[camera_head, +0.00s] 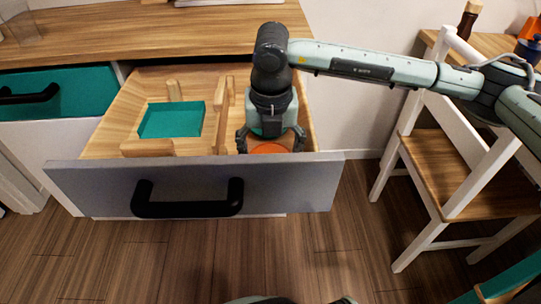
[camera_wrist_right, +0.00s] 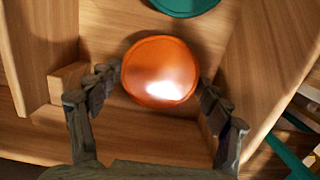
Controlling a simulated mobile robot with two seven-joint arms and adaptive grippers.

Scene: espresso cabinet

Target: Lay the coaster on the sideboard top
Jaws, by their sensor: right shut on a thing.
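The orange round coaster (camera_head: 268,148) is inside the open drawer, in the right-hand compartment close behind the drawer front. It shows whole in the right wrist view (camera_wrist_right: 160,72), flat-looking and glossy. My right gripper (camera_head: 271,142) reaches down into the drawer from above. Its two fingers stand on opposite sides of the coaster and are shut on its rim. The sideboard top (camera_head: 130,35) is the wooden surface above and behind the drawer. My left gripper is in neither view.
The drawer (camera_head: 240,185) has a grey front and black handle. Wooden dividers surround a teal square piece (camera_head: 172,120). A teal round thing (camera_wrist_right: 185,5) lies beyond the coaster. A glass (camera_head: 18,22) and a tray-like edge stand on the top. A chair (camera_head: 455,165) is right.

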